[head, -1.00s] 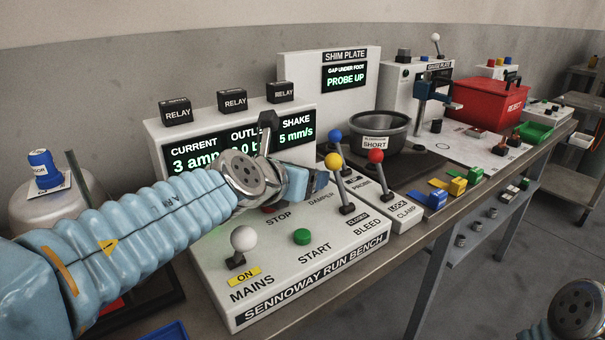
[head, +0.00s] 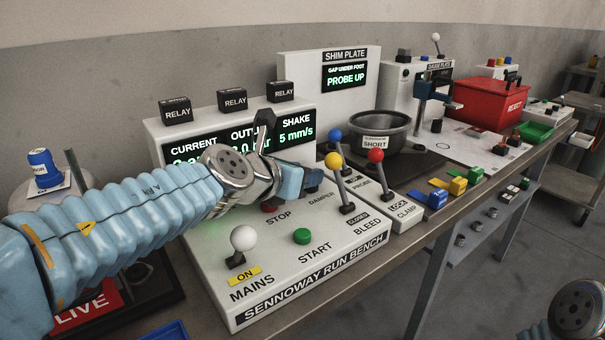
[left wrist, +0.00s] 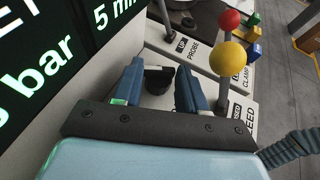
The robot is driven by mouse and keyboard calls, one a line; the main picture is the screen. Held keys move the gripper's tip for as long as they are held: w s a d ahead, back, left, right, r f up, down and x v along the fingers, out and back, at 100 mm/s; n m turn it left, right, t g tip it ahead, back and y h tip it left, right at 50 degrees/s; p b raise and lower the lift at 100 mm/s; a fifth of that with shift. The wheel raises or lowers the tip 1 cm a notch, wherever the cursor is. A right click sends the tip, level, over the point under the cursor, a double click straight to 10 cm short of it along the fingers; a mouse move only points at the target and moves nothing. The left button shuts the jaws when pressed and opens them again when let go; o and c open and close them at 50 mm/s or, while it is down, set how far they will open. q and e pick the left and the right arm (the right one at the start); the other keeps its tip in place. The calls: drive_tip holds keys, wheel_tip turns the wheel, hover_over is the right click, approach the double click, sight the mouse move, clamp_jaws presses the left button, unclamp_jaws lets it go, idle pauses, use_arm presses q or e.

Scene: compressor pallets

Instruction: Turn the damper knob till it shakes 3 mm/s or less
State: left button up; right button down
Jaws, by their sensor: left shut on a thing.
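My left gripper (head: 300,183) is at the DAMPER label of the run bench (head: 267,290). In the left wrist view its two blue fingers (left wrist: 160,90) are shut on the dark damper knob (left wrist: 158,80), one on each side. In the head view the gripper mostly hides the knob. The SHAKE display (head: 296,134) reads 5 mm/s. The CURRENT and OUTLET readings are partly covered by my left arm. My right gripper is out of view; only part of that arm shows at the bottom right corner.
The yellow-topped BLEED lever (head: 340,180) stands close right of my left gripper. The blue-topped PROBE lever (head: 335,135) and red-topped CLAMP lever (head: 376,156) are beyond. The white-topped MAINS lever (head: 243,239) and green START button (head: 302,236) are in front.

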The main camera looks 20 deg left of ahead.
use_arm(q)
drive_tip(key=o, duration=1.1)
drive_tip(key=shift+c, duration=0.2)
drive_tip(key=shift+s, duration=0.1)
drive_tip(key=v, duration=1.3)
drive_tip(key=shift+s+a+r, duration=0.15)
drive_tip(key=shift+s, duration=0.15)
